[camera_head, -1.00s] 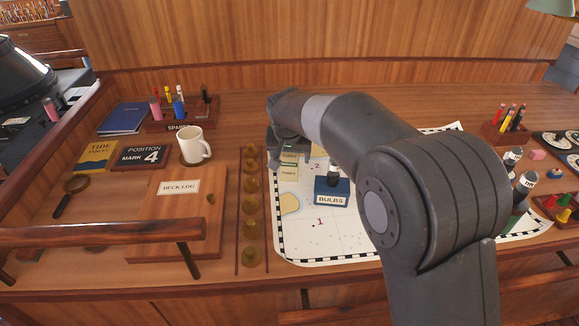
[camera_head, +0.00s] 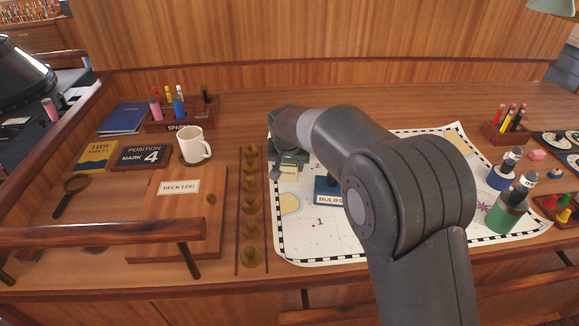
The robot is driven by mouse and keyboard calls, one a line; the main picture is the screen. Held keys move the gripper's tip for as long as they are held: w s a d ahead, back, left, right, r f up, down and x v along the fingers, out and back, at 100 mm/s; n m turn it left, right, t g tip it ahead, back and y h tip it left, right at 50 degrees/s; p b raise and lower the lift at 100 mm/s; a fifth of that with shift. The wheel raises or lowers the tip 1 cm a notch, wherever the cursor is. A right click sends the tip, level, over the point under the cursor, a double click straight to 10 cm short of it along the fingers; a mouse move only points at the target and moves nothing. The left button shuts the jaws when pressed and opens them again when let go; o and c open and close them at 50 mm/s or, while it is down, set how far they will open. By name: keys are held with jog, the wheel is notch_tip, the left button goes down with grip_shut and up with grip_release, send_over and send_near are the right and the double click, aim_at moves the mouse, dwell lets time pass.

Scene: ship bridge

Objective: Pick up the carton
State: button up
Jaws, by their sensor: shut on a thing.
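The carton (camera_head: 289,166) is a small pale and green box with lettering, low over the left part of the white chart (camera_head: 290,238). My gripper (camera_head: 287,156) is over its top and shut on it. I cannot tell whether the carton touches the chart.
A blue box marked BULBS (camera_head: 328,192) stands right of the carton, partly behind my arm. A row of brass pieces (camera_head: 250,205) lies to the left, with a white mug (camera_head: 195,146) beyond.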

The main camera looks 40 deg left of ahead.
jog(key=c, duration=0.4)
jog(key=shift+o, duration=0.2)
